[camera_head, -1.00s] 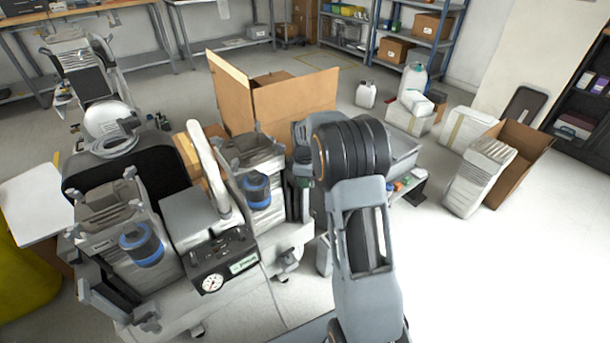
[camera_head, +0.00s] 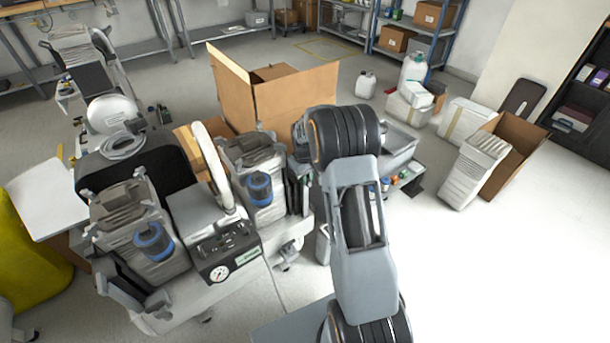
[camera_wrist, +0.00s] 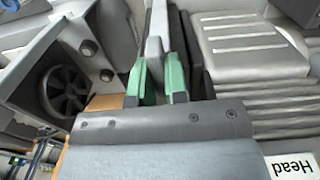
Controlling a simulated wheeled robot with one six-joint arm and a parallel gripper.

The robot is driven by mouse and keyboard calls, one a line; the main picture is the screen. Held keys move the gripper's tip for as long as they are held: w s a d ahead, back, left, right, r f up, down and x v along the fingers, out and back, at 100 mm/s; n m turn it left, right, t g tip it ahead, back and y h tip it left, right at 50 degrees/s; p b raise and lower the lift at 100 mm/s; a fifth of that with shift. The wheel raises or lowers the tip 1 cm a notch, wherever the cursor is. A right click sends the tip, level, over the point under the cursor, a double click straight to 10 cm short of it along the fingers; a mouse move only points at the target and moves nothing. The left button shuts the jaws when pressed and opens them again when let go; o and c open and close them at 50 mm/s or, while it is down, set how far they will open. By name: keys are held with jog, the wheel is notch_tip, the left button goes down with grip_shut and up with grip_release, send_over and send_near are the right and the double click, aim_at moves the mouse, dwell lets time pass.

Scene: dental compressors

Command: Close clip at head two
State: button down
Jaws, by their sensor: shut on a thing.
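My gripper (camera_wrist: 155,78) has two green-padded fingertips closed on a light grey upright clip lever (camera_wrist: 156,38) in the wrist view. A ribbed grey compressor head (camera_wrist: 250,50) lies just right of it, with a label reading "Head" (camera_wrist: 292,166); any number on it is out of frame. In the head view, one head with a blue filter (camera_head: 260,187) stands right of the gauge panel, close to my arm. Another head with a blue filter (camera_head: 154,242) stands left of it. My gripper is hidden behind my arm there, and whether the clip is latched cannot be told.
A dark fan (camera_wrist: 65,90) in a grey housing is left of my fingers. A pressure gauge (camera_head: 219,273) sits at the cart's front. An open cardboard box (camera_head: 290,98) stands behind the cart.

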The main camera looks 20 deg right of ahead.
jog(key=shift+m, duration=0.3)
dwell(0.4)
jog(key=c, duration=1.1)
grip_release()
jog(key=shift+c, duration=0.2)
